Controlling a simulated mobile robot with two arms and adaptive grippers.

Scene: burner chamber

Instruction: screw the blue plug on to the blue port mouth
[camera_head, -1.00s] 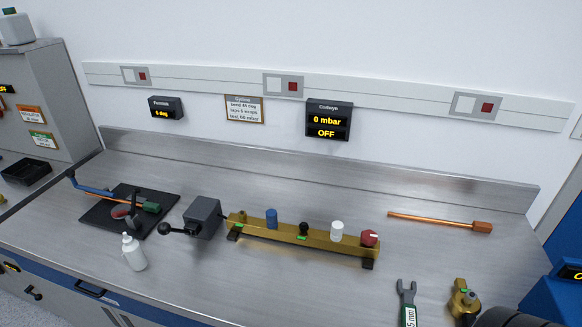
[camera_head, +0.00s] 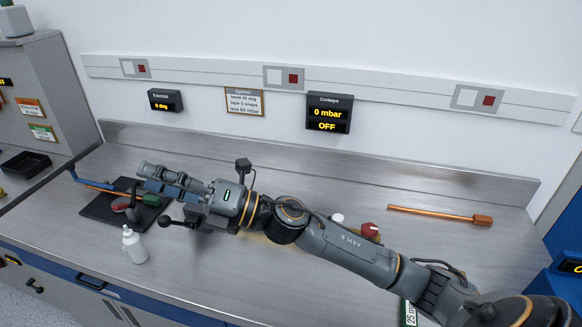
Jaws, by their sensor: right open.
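My right gripper (camera_head: 146,177) is open, with nothing seen between its fingers. It points left above the bench, over the right part of the black mat (camera_head: 98,208). My right arm crosses the bench and covers most of the brass manifold bar. The blue plug and its port mouth are hidden behind this arm. Of the manifold's fittings, a white cap (camera_head: 337,218) and a red knob (camera_head: 369,230) show above the arm. My left gripper is not in view.
A white bottle (camera_head: 134,246) stands in front of the mat. A copper rod (camera_head: 436,214) lies at the back right. A wall display (camera_head: 329,113) reads 0 mbar, OFF. The front middle bench is clear.

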